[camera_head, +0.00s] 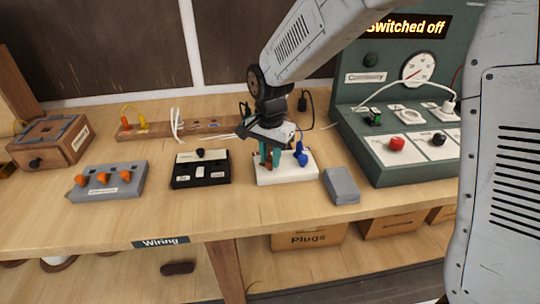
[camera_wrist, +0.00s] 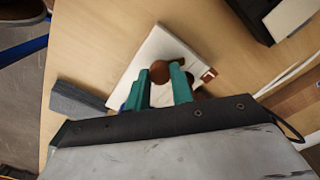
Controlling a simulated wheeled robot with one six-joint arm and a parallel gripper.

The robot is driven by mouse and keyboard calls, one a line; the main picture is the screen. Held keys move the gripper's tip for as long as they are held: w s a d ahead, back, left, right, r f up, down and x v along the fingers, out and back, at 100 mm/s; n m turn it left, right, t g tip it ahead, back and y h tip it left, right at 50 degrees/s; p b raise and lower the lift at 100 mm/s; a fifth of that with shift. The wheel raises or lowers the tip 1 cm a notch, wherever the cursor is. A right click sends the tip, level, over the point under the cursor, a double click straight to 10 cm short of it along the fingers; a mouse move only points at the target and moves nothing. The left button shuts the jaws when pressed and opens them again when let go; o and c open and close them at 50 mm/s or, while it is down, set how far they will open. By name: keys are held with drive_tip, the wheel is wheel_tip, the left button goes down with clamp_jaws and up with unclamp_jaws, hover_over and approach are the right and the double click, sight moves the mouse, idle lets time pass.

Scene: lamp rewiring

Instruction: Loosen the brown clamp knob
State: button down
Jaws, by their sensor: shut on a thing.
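A white terminal block (camera_head: 285,179) stands on the bench in the middle; it also shows in the wrist view (camera_wrist: 152,47). The brown clamp knob (camera_wrist: 160,72) is on this block, between the teal fingertips. My gripper (camera_head: 270,158) points down over the block's left part and is shut on the brown knob; its fingers also show in the wrist view (camera_wrist: 164,80). A blue knob (camera_head: 301,156) stands at the right of the same block. The gripper hides part of the block and much of the brown knob in the head view.
A grey block (camera_head: 341,186) lies close to the right of the white block. A black switch box (camera_head: 201,176) is to the left, and a grey box with orange knobs (camera_head: 107,184) is farther left. A green test panel (camera_head: 400,160) reads "Switched off". The front bench strip is clear.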

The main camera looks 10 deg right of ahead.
drive_tip(key=n, duration=0.6)
drive_tip(key=shift+r, duration=0.1)
drive_tip(key=n, duration=0.6)
drive_tip(key=shift+n, duration=0.3)
drive_tip(key=n, duration=1.3)
drive_tip(key=shift+w+n, duration=0.1)
drive_tip(key=shift+n, duration=0.2)
drive_tip(key=c, duration=1.5)
unclamp_jaws()
